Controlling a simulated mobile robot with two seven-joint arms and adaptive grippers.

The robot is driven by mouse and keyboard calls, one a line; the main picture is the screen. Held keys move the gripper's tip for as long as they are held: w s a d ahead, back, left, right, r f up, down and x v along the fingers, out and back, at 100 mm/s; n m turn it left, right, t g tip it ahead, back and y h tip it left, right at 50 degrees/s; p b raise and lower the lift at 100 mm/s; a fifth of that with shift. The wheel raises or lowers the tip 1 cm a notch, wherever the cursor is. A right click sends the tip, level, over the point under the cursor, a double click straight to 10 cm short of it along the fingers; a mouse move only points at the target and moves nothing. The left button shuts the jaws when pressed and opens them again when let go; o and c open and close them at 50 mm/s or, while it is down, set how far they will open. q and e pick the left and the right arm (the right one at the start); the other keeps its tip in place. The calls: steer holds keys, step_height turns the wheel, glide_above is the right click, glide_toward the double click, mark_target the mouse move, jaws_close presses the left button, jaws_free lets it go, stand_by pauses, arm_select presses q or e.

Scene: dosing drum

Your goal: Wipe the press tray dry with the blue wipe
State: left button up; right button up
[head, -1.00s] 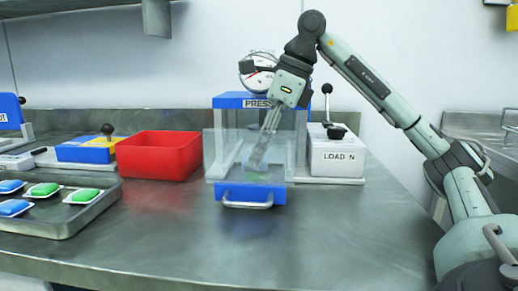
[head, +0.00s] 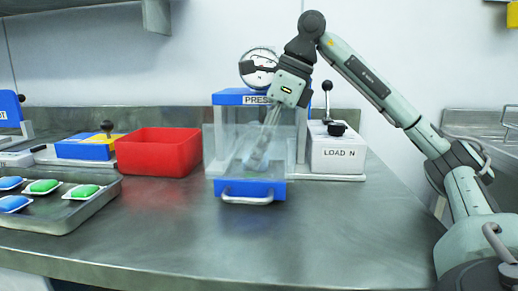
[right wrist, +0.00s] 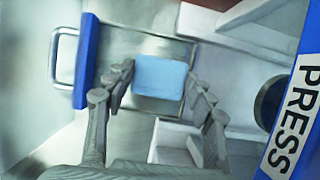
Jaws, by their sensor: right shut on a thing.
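The press (head: 228,99) has a blue top and clear walls. Its press tray (head: 235,188) sits low at the front, with a blue front and a metal handle. In the right wrist view the tray (right wrist: 140,38) shows a bare metal floor. My right gripper (head: 258,160) reaches down inside the clear walls, over the tray. In the right wrist view its fingers (right wrist: 161,80) are shut on the blue wipe (right wrist: 158,76), a light blue block. I cannot tell if the wipe touches the tray floor or if wetness remains there. My left gripper is not in view.
A red bin (head: 158,152) stands left of the press and a white LOAD N box (head: 336,152) with a lever stands right. A metal tray (head: 62,215) with blue and green pods lies at the left. The bench front is clear.

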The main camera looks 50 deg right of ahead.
steer(key=shift+f+b, duration=0.3)
steer(key=shift+f, duration=0.1)
steer(key=shift+f, duration=0.2)
stand_by(1.1)
steer(key=o, duration=0.8)
steer(key=shift+r+p, duration=0.4)
steer(key=shift+p, duration=0.25)
steer(key=c, duration=1.1)
